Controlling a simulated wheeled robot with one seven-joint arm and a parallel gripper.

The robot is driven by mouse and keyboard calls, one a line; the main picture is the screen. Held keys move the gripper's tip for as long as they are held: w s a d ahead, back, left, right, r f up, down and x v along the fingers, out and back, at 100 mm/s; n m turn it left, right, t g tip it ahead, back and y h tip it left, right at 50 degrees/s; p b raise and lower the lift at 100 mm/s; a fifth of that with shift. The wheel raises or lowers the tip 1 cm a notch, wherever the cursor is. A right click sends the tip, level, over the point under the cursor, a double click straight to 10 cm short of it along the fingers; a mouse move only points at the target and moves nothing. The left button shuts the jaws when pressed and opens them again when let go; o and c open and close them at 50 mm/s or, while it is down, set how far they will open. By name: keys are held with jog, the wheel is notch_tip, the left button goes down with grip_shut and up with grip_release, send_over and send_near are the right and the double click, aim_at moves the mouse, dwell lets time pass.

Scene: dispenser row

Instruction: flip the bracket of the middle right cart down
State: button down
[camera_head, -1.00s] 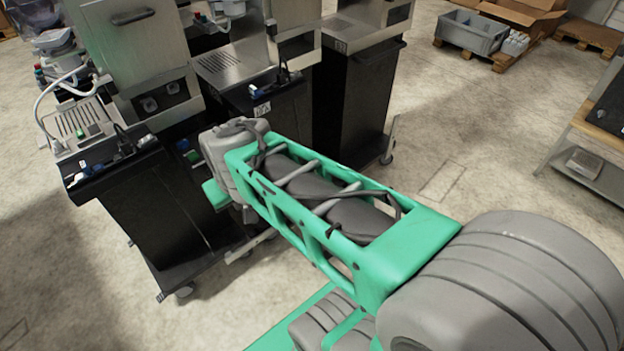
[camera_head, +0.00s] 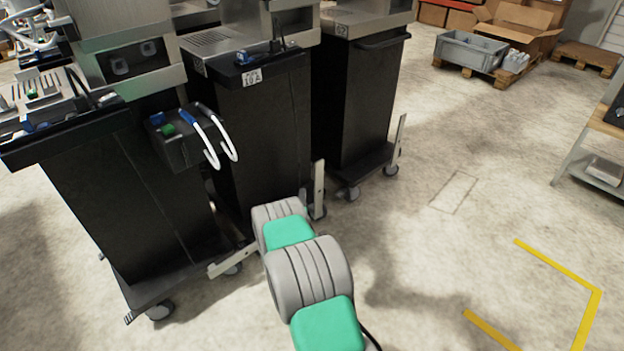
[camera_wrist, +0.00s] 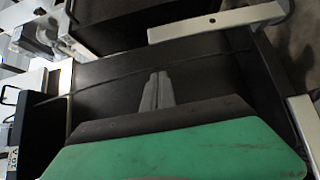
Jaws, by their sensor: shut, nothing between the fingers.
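In the head view, the black cart (camera_head: 262,140) in the middle of the three visible carts has an upright pale metal bracket (camera_head: 319,188) at its lower right front. I take this cart to be the middle right one. My arm reaches toward its base and hides the lower part of its front; my gripper is out of sight in that view. In the wrist view, my gripper (camera_wrist: 157,88) has its two grey fingers together and empty, in front of a dark cart surface. Pale bars show above (camera_wrist: 215,22) and to the right (camera_wrist: 303,125), apart from the fingertips.
The left cart (camera_head: 120,200) has its bracket (camera_head: 232,260) lying low and sticking out. The right cart (camera_head: 355,100) has an upright bracket (camera_head: 400,138). A grey crate (camera_head: 470,52) sits on a pallet behind.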

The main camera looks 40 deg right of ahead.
jog(key=s+d+b+x, duration=0.2)
jog(key=b+x, duration=0.1)
jog(key=x, duration=0.9)
jog(key=shift+w+d, duration=0.3)
jog(key=shift+d, duration=0.1)
jog(key=shift+d, duration=0.1)
